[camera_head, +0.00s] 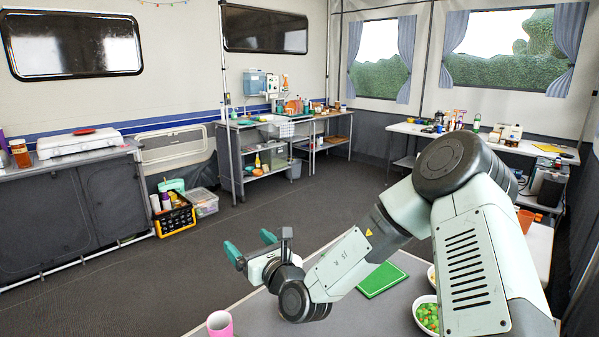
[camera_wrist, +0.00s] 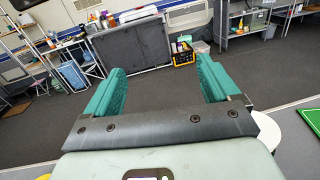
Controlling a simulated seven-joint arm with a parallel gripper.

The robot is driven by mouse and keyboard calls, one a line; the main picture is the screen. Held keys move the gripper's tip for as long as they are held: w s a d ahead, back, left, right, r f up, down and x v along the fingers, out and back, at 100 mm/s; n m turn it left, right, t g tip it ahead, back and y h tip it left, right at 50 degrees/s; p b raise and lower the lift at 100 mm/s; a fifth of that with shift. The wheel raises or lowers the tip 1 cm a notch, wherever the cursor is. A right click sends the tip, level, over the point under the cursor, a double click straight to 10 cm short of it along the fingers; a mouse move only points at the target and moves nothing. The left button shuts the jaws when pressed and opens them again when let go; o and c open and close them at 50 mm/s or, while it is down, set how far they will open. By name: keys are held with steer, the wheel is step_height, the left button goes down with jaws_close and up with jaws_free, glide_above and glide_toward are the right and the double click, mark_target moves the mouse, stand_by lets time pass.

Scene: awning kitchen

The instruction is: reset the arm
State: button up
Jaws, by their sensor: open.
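My gripper (camera_head: 250,247) is at the end of my arm, which reaches in from the right in the head view. It is held above the grey table (camera_head: 365,316) near its far edge, with its teal fingers pointing out over the floor. In the wrist view my gripper (camera_wrist: 157,92) shows two teal fingers wide apart with only floor and distant furniture between them. It is open and empty. My arm hides part of the table and the right side of the room.
On the table are a green board (camera_head: 382,280), a pink cup (camera_head: 220,324) and a white bowl with green and orange pieces (camera_head: 428,316). A second bowl is partly hidden by my arm. Open floor (camera_head: 150,290) lies beyond the table. Shelves and counters stand along the walls.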

steer(key=w+d+m+t+h, duration=0.1)
steer(key=w+d+m+h, duration=0.1)
steer(key=d, duration=1.4)
steer(key=shift+w+d+t+h, duration=0.35)
steer(key=shift+w+t+h, duration=0.05)
steer(key=shift+h, duration=0.1)
steer(key=shift+f, duration=0.1)
